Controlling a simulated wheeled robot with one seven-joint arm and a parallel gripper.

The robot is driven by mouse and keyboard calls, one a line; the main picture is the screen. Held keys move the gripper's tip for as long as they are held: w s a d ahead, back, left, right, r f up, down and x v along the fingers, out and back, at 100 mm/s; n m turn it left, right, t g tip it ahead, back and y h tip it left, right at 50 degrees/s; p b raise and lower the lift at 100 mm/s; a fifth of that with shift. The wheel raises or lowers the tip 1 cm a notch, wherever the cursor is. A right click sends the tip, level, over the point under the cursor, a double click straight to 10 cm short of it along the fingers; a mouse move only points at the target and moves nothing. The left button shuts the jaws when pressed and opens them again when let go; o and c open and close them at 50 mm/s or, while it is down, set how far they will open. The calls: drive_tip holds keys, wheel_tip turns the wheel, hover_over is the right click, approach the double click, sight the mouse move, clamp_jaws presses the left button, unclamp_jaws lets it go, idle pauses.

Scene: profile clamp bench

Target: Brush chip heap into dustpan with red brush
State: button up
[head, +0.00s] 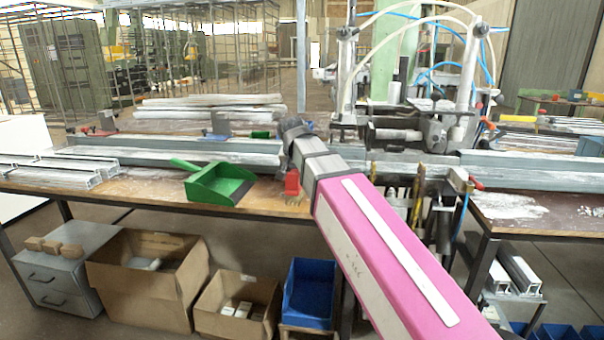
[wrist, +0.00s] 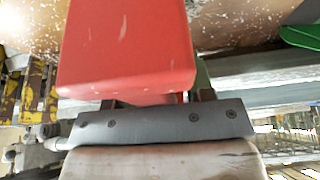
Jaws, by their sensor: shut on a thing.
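The red brush (head: 292,184) shows beside my arm in the head view, with its pale bristles pointing down near the bench's front edge. In the wrist view the brush (wrist: 125,48) is a large red block in front of my gripper (wrist: 158,100), which is shut on it. The fingers are mostly hidden by the brush and the gripper body. The green dustpan (head: 222,187) sits left of the brush on the wooden bench, its handle pointing to the back left. Part of it shows in the wrist view (wrist: 302,36). I cannot make out a chip heap on this bench; my arm covers part of it.
Aluminium profiles (head: 60,173) lie at the bench's left. A clamp machine (head: 410,130) stands behind my arm. The right bench (head: 500,228) bears whitish dust and small bits (head: 590,211). Cardboard boxes (head: 150,290) and a blue bin (head: 309,290) stand below the left bench.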

drive_tip(key=shift+a, duration=2.2)
drive_tip(key=shift+w+a, duration=0.1)
drive_tip(key=shift+a, duration=2.1)
drive_tip(key=shift+w+a, duration=0.15)
drive_tip(key=shift+a, duration=0.85)
drive_tip(key=shift+a, duration=0.15)
drive_tip(key=shift+w+a, duration=0.15)
drive_tip(key=shift+a, duration=0.75)
